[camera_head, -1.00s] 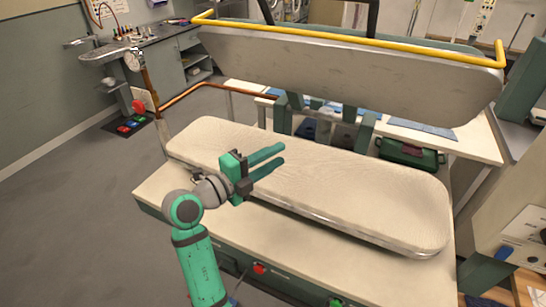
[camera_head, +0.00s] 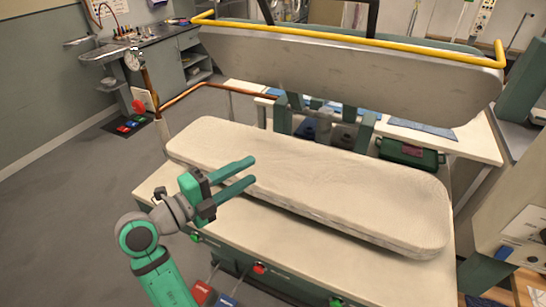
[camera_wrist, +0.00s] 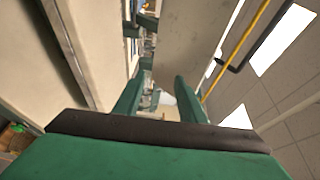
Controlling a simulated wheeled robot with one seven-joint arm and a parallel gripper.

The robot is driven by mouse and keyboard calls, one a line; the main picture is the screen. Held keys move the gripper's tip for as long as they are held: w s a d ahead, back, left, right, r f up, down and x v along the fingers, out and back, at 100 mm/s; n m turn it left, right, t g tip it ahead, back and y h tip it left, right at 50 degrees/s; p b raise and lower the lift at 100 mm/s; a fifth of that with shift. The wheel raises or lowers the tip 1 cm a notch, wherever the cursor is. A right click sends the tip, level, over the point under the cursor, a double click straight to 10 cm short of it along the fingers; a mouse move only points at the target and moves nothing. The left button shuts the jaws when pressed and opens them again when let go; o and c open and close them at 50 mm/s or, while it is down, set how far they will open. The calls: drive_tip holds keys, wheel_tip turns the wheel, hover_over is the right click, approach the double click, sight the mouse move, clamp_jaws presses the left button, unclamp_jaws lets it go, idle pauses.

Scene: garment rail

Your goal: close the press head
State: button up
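The press head (camera_head: 350,80) is a long grey metal slab, raised and tilted well above the padded board. A yellow bar handle (camera_head: 350,40) runs along its top front edge. The cream padded board (camera_head: 320,185) lies flat below it on the press table. My gripper (camera_head: 246,171) is open and empty, over the left front part of the board, well below the head and apart from the yellow bar. In the wrist view its two green fingers (camera_wrist: 158,100) stand apart with nothing between them, and the yellow bar (camera_wrist: 235,50) shows to the right.
Green and red buttons (camera_head: 259,268) sit on the press's front panel. Red and blue pedals (camera_head: 202,292) are at floor level below. A copper pipe (camera_head: 200,88) with a gauge stands left of the press. Open floor (camera_head: 80,190) lies to the left.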

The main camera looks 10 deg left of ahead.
drive_tip(key=shift+s+a, duration=0.4)
drive_tip(key=shift+s, duration=0.1)
